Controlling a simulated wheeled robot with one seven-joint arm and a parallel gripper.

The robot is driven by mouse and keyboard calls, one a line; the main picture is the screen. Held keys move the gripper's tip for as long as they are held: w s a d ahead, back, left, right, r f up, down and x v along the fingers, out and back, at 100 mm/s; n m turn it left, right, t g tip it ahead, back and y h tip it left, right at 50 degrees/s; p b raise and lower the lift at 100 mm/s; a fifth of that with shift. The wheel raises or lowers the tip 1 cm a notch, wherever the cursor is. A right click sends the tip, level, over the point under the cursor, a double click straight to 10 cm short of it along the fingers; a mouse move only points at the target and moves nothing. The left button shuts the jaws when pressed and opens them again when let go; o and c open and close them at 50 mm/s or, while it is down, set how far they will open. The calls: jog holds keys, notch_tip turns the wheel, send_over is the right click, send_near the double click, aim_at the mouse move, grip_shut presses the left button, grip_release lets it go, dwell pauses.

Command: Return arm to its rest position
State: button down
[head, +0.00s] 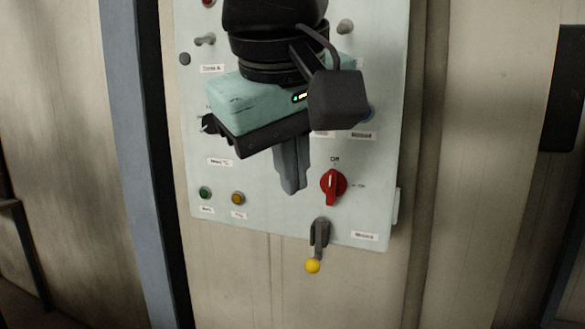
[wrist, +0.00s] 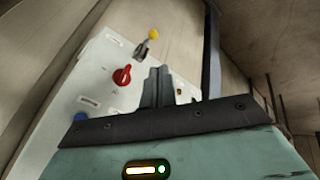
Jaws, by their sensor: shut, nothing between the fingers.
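My gripper (head: 292,190) is shut with nothing between its fingers. In the head view it hangs in front of the pale control panel (head: 375,215), fingers pointing down, to the left of the red rotary knob (head: 333,186). The wrist view shows the closed fingers (wrist: 157,72) from behind, with the panel beyond and the red knob (wrist: 122,75) to their left. I cannot tell whether the fingertips touch the panel. The gripper body and my arm hide the upper middle of the panel.
A lever with a yellow ball tip (head: 313,265) sticks out at the panel's lower edge. A green button (head: 205,193), an amber button (head: 238,198) and toggle switches (head: 205,39) are on the left side. A blue-grey post (head: 145,160) stands left of the panel.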

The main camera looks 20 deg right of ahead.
jog(key=s+f+n+g+y+b, duration=0.1)
jog(key=s+f+n+g+b, duration=0.1)
jog(key=f, duration=1.4)
jog(key=s+d+f+n+g+y+b, duration=0.1)
jog(key=s+f, duration=0.5)
jog(key=f, duration=1)
jog(key=n+g+y+b, duration=0.1)
jog(key=n+b, duration=0.1)
jog(key=b, duration=0.1)
jog(key=shift+d+f+g+b, duration=0.2)
jog(key=shift+f+g+b, duration=0.1)
jog(key=shift+f+b, duration=0.05)
jog(key=shift+w, duration=0.1)
